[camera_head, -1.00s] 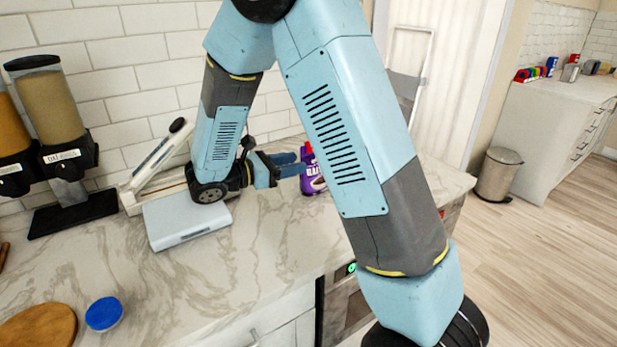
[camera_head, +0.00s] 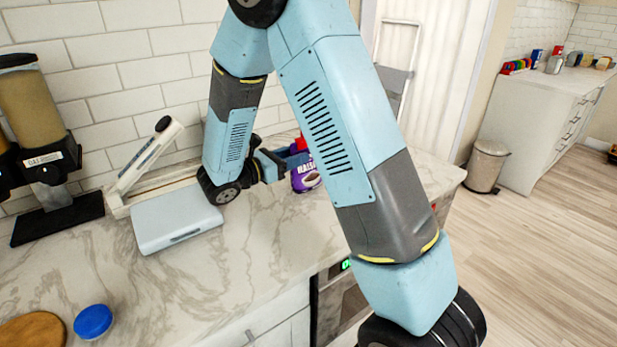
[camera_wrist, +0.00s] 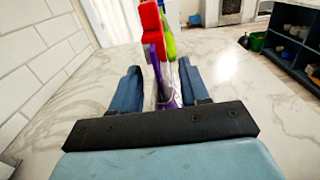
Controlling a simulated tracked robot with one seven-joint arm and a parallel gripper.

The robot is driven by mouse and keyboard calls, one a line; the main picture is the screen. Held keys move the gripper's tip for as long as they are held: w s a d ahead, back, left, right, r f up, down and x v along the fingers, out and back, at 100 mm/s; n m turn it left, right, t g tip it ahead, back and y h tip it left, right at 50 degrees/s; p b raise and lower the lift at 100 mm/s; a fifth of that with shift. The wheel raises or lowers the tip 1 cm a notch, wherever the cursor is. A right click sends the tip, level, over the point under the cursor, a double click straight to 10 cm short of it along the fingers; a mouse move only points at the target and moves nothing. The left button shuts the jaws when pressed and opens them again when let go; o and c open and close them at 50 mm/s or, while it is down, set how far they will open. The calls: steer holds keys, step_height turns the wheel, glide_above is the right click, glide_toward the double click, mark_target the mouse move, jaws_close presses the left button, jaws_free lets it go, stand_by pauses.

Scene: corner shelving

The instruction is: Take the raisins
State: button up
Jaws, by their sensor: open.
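The raisins (camera_head: 306,176) are a purple package with a white-lettered label. They stand on the marble counter, partly hidden behind my arm link in the head view. My gripper (camera_head: 285,163) is at the left side of the package, low over the counter. In the wrist view my gripper (camera_wrist: 160,90) is open, with one blue finger on each side.
A pale scale-like box (camera_head: 175,220) lies left of my gripper. Dispensers (camera_head: 35,130) stand at the far left. A blue lid (camera_head: 93,321) and a round wooden board (camera_head: 35,331) lie at the front left. The white tiled wall (camera_head: 120,70) runs behind the counter.

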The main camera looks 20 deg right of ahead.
mark_target(307, 148)
steer(key=shift+x, duration=2.35)
steer(key=shift+w+f, duration=0.1)
steer(key=shift+f, duration=0.05)
jaws_close()
